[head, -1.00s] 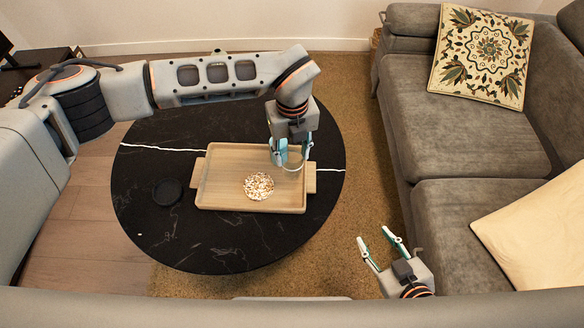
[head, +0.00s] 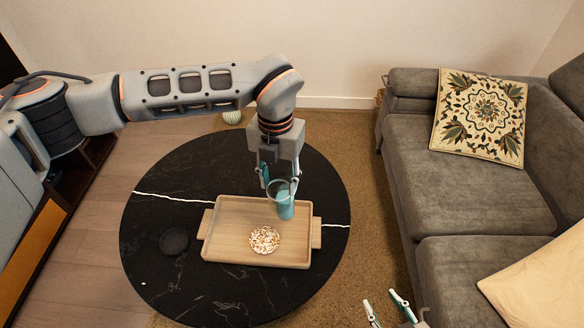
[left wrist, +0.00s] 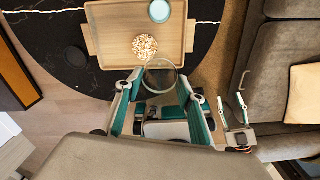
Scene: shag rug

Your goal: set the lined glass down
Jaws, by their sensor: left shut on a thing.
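My left gripper (head: 279,180) is shut on a clear glass (head: 273,187), held above the back right part of a wooden tray (head: 223,240). The glass also shows in the left wrist view (left wrist: 160,78) between the fingers; its lines are too small to make out. A teal cup (head: 286,210) stands on the tray, partly behind the held glass in the head view; it also shows in the left wrist view (left wrist: 159,11). My right gripper (head: 388,311) is low at the right, fingers apart and empty, partly cut off by the frame edge.
A round patch of pale bits (head: 264,240) lies on the tray. The tray rests on a round black table (head: 180,285), with a dark round coaster (head: 174,241) left of it. The table's left side is mostly clear. A grey sofa (head: 460,205) stands right.

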